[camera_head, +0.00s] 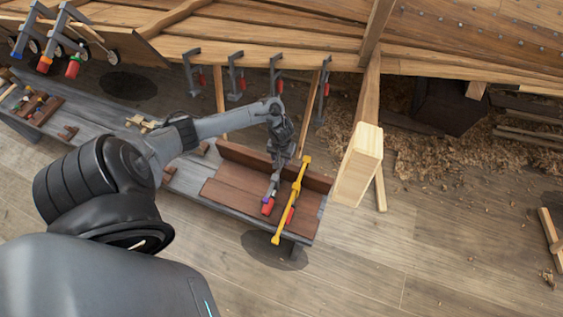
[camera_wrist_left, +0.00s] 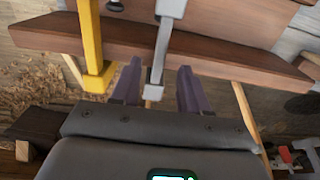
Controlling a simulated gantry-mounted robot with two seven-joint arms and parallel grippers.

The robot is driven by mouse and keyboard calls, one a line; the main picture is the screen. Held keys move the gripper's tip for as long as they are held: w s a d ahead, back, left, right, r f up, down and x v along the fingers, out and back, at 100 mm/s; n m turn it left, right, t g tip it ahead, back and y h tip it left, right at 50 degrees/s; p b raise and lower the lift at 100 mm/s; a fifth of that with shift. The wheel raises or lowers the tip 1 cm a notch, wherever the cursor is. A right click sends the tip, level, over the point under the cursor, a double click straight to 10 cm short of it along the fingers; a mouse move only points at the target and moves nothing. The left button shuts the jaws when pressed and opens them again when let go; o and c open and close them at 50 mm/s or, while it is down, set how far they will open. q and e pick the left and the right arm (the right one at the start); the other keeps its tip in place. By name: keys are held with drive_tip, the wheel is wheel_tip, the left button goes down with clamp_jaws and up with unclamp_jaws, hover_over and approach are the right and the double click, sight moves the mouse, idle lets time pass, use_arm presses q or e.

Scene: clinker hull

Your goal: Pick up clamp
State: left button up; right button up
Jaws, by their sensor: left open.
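A grey clamp with a red handle (camera_head: 268,206) lies across the reddish-brown planks on the bench. A yellow clamp (camera_head: 289,212) lies just to its right. My left gripper (camera_head: 279,160) is above the far end of the grey clamp. In the left wrist view, the gripper's two purple fingers (camera_wrist_left: 159,90) are apart, with the grey clamp's bar (camera_wrist_left: 161,45) reaching between them. I cannot tell whether they touch it. The yellow clamp (camera_wrist_left: 91,45) is outside the left finger in that view. My right gripper is not in view.
The grey bench (camera_head: 190,178) holds the planks (camera_head: 234,195) and small wooden pieces. Several clamps (camera_head: 235,78) hang along the hull (camera_head: 300,45) behind. A pale wooden post (camera_head: 358,165) stands close right of the bench. The floor at right is mostly clear.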

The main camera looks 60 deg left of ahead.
sight(282, 163)
use_arm(q)
wheel_tip(282, 163, down, 4)
drive_tip(key=shift+w+a+f+b, duration=0.1)
drive_tip(key=shift+w+b, duration=0.05)
drive_tip(key=shift+b, duration=0.85)
drive_tip(key=shift+c, duration=0.4)
clamp_jaws()
